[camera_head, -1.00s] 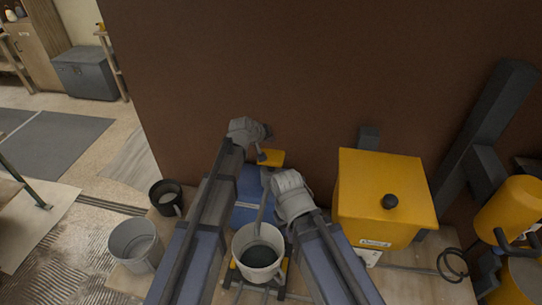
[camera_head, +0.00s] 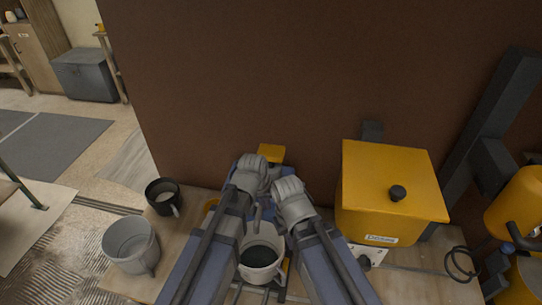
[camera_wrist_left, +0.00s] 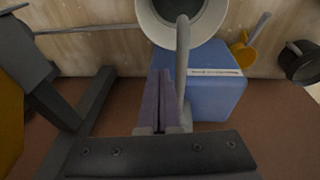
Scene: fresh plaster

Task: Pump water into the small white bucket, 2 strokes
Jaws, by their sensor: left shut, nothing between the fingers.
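The small white bucket (camera_head: 262,266) stands under the grey spout (camera_head: 257,220), with dark liquid inside. Its rim also shows at the top of the left wrist view (camera_wrist_left: 147,25). The pump's blue body (camera_wrist_left: 215,92) is behind it. A yellow piece (camera_head: 271,151) at the pump's top shows just beyond my left gripper (camera_head: 252,170).
A grey bucket (camera_head: 131,248) and a black mug (camera_head: 163,197) stand to the left on the wooden surface. A lidded yellow box (camera_head: 385,215) stands close on the right. The brown wall (camera_head: 270,80) rises behind. A yellow cup (camera_wrist_left: 243,53) is beside the pump.

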